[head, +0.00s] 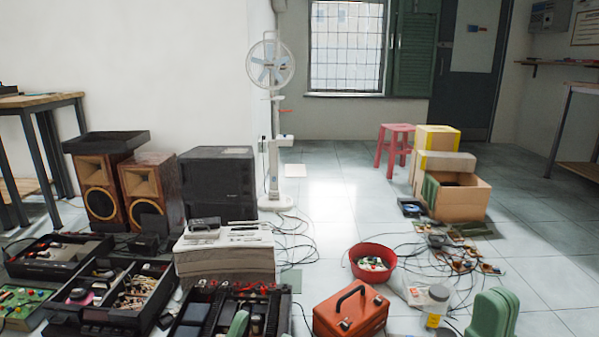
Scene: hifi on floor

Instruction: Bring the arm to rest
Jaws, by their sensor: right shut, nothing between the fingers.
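My right gripper (492,312) shows at the bottom right edge as two green, rounded fingers. They stand upright side by side and are shut with nothing between them. The arm behind it is cut off by the frame. A smaller green tip of the same colour shows at the bottom, left of centre, in front of an open case; it may be part of my left gripper, but too little shows to tell its state.
A red toolbox (351,312), a clear jar (436,306) and a red bowl (372,250) stand left of the right gripper. Open cases (150,290) crowd the left. Cables, boards and cardboard boxes (461,200) lie beyond. Floor at far right is clear.

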